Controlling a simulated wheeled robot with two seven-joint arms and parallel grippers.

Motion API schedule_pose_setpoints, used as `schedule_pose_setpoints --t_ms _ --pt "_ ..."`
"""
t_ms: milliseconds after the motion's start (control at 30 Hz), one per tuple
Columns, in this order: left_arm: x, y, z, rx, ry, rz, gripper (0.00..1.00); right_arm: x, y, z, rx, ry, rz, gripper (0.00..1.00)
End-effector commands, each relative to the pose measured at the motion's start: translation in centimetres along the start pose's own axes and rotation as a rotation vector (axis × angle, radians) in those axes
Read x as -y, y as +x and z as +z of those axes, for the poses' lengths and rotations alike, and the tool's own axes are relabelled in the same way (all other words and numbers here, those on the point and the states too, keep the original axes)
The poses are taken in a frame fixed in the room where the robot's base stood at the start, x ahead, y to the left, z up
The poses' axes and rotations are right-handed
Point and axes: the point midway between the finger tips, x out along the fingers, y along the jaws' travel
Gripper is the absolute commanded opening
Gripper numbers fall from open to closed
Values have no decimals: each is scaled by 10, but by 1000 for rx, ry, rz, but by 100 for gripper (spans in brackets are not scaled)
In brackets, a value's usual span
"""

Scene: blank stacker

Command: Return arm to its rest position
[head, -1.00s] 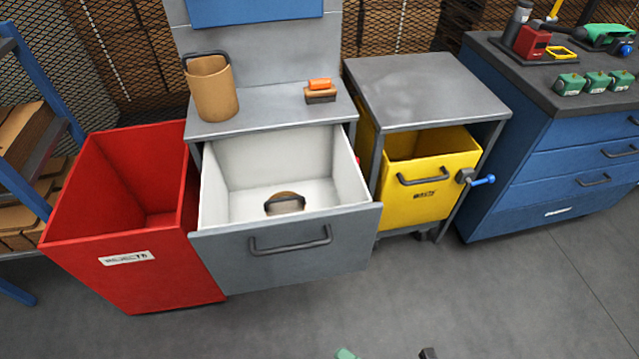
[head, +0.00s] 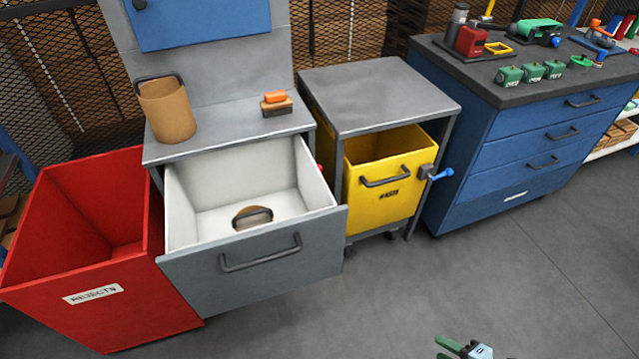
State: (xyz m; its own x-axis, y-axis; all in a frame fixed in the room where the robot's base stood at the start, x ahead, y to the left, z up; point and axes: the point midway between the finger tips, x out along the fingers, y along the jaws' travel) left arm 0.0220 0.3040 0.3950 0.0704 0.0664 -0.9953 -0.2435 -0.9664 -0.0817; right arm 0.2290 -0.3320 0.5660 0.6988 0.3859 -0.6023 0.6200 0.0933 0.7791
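My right gripper (head: 447,350) shows only in part at the bottom edge of the head view, over the grey floor. A green finger piece, a dark tip and a light blue block are visible, and nothing is seen held in it. Most of it is cut off, so I cannot tell whether it is open. It is apart from the pulled-out grey drawer (head: 300,262), which is up and to its left. My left gripper is out of view.
A round brown piece with a dark handle (head: 252,216) lies in the drawer. A red rejects bin (head: 120,310) stands left. A yellow bin (head: 385,205) sits under a grey table (head: 375,90). A blue cabinet (head: 520,165) is right. The front floor is clear.

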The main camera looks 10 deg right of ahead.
Motion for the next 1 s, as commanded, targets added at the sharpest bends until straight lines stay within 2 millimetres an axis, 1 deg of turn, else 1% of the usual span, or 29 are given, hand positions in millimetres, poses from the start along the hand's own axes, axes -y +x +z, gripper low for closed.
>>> schedule_pose_setpoints --t_ms 33,67,100,133,167,200,267,300,333,367,400,467,500,533,600,667,700,767,800,867,900,1000 --pt "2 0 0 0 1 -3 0 19 -6 34 103 94 -57 34" --pt "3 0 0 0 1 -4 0 30 -12 54 167 158 -87 34" --pt "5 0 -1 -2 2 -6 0 45 -21 79 254 244 -125 34" --pt "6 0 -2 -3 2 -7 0 57 -30 97 322 310 -149 34" --pt "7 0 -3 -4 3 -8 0 68 -39 114 390 374 -171 34" --pt "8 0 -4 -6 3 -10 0 83 -53 135 481 462 -195 34" --pt "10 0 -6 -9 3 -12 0 106 -76 163 618 589 -223 34" --pt "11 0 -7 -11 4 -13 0 120 -93 178 708 671 -236 34" --pt "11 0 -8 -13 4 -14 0 130 -106 189 775 733 -243 34" --pt "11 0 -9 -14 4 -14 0 140 -120 198 842 792 -248 34" --pt "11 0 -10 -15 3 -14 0 153 -138 208 931 870 -251 34" --pt "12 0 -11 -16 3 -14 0 172 -167 220 1065 985 -250 34" --pt "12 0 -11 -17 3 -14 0 185 -188 226 1157 1060 -246 34" --pt "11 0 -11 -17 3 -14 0 194 -186 216 1177 1105 -248 34" --pt "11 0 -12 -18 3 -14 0 209 -154 174 1116 1149 -275 34" --pt "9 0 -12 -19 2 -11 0 220 -135 144 1085 1190 -295 34" --pt "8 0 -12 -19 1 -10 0 227 -122 122 1064 1218 -308 34" --pt "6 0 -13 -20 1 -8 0 236 -102 89 1031 1261 -329 34" --pt "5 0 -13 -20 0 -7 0 240 -89 65 1009 1290 -342 34" --pt "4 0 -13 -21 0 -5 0 246 -71 32 976 1331 -361 34" --pt "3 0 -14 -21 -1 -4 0 248 -60 12 956 1356 -373 34" --pt "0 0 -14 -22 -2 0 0 251 -40 -29 916 1404 -396 34"
